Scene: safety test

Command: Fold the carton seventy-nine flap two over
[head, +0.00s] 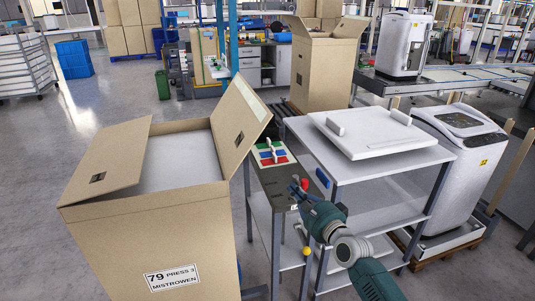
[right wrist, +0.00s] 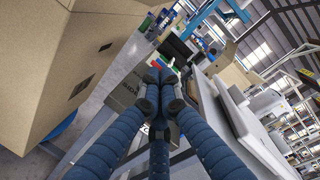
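The carton seventy-nine (head: 165,250) stands open at the left of the head view, labelled "79 PRESS 3 MISTROWEN". A pale surface shows inside it. Its left flap (head: 112,160) slants beside the opening. Its right flap (head: 240,118) stands up, tilted outward to the right. Each has a dark slot; I cannot tell which is flap two. In the right wrist view a carton with dark slots (right wrist: 55,75) fills the left side. My right gripper (head: 296,187) is right of the carton and apart from it. Its fingertips (right wrist: 158,75) are together and empty. My left gripper is not in view.
A narrow stand (head: 265,185) with coloured blocks is close to the carton's right side. A grey table (head: 385,165) with a white panel (head: 370,138) stands right of it. A white washer (head: 460,150) and another open carton (head: 322,70) are beyond. Floor left is clear.

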